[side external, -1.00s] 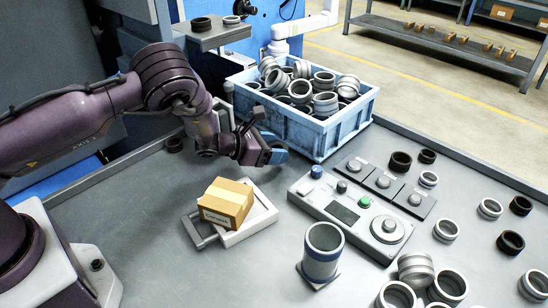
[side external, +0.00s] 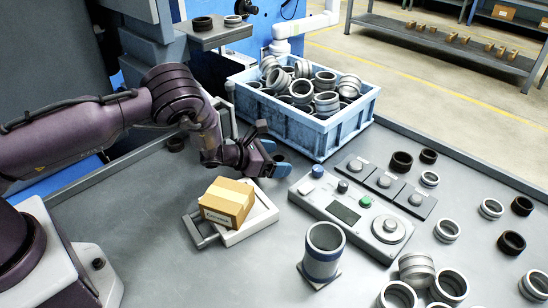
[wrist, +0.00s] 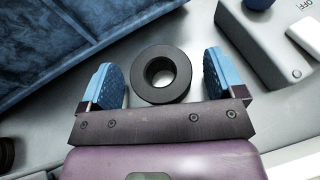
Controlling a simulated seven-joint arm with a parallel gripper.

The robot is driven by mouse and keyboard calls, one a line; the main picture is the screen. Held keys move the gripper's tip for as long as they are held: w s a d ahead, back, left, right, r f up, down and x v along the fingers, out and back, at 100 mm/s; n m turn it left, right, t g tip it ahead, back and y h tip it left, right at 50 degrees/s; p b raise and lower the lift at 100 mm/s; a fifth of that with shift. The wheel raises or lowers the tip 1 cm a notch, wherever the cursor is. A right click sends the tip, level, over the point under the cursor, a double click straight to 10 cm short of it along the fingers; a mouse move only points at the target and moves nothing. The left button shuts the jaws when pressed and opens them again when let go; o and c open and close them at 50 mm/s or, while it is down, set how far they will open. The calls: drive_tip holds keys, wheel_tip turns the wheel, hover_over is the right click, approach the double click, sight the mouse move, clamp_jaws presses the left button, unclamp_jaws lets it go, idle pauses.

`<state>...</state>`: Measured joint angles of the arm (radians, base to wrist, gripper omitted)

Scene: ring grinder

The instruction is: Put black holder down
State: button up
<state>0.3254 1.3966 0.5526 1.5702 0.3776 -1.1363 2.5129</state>
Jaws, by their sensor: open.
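The black holder (wrist: 137,76) is a thick black ring with a round hole, seen from above in the wrist view. It appears to lie flat on the grey table. My gripper (wrist: 160,66) is open, with one blue-padded finger on each side of the ring and a visible gap to both. In the side external view my gripper (side external: 274,158) is low beside the blue crate, its fingers spread. I cannot make out the ring there; my gripper seems to hide it.
A blue crate (side external: 325,142) full of rings stands just behind my gripper. A control panel (side external: 345,213) is to the right. A carton (side external: 226,203) sits on a small scale-like tray (side external: 259,222) in front. Several loose rings lie at the right.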

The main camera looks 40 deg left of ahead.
drive_tip(key=shift+r, duration=0.15)
drive_tip(key=v, duration=1.2)
drive_tip(key=shift+w+r, duration=0.1)
drive_tip(key=shift+w+r+n+y, duration=0.15)
drive_tip(key=shift+r+n+y, duration=0.15)
drive_tip(key=shift+r, duration=0.05)
wheel_tip(320, 180, up, 19)
drive_tip(key=s+a+n+g+y, duration=0.15)
drive_tip(key=n+y, duration=0.45)
drive_tip(key=n, duration=1.6)
drive_tip(key=s+d+r+n+g, duration=0.1)
drive_tip(key=s+r+n, duration=0.2)
drive_tip(key=s+n, duration=0.2)
drive_tip(key=s+d+r+n+g, duration=0.1)
drive_tip(key=s+r+n+g, duration=0.1)
drive_tip(key=s+n, duration=0.4)
drive_tip(key=s+d+r+n+g+h, duration=0.1)
drive_tip(key=s+r+n, duration=0.3)
drive_tip(key=s, duration=0.8)
drive_tip(key=shift+d+r+n+g, duration=0.35)
drive_tip(key=shift+d+n+g, duration=0.2)
drive_tip(key=shift+n, duration=0.65)
